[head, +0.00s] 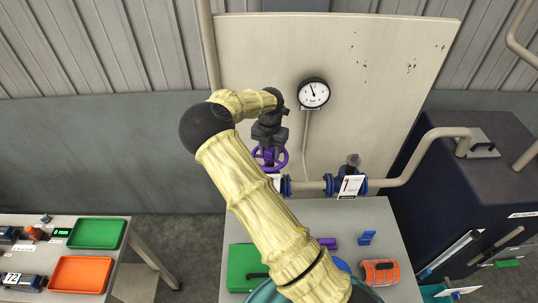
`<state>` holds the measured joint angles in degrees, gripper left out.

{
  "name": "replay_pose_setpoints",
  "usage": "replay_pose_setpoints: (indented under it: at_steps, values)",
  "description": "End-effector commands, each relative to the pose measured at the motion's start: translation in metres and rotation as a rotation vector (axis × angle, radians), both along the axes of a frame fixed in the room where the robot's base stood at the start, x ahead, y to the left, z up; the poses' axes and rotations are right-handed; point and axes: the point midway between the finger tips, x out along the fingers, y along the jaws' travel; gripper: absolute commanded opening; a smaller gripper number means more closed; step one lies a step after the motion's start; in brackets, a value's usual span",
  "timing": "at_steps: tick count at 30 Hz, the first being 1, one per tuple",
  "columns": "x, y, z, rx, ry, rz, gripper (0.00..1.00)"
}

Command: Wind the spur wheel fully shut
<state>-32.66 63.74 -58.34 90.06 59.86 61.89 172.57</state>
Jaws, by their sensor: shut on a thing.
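A purple handwheel (270,165) shows at the pipework in front of the cream panel, left of a blue flange. My gripper (270,142) comes down on it from above and is shut on its upper part. The dark gripper body hides some of the wheel. The exact finger contact is too small to make out, and how far the wheel is turned cannot be told.
A pressure gauge (313,93) sits on the panel (375,95). A pipe (310,187) runs right to a blue valve bearing a white tag (350,186). Below stands a grey table (376,235) with a green case (240,262) and an orange cylinder (380,272).

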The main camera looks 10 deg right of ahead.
Motion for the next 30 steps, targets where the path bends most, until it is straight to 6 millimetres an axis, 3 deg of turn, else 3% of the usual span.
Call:
replay_pose_setpoints:
  at_steps: [8,21,22,24,30]
  values:
    - [-0.0049,-0.0055,-0.0073,-0.007,0.021,-0.085,0.17]
    - [-0.0015,-0.0006,-0.0022,-0.001,0.004,-0.118,0.17]
    - [-0.0014,-0.0005,-0.0022,-0.001,0.004,-0.118,0.39]
    - [-0.0012,-0.0004,-0.0019,0.000,0.003,-0.117,0.53]
    - [-0.0004,0.0001,-0.0010,0.000,0.001,-0.116,0.55]
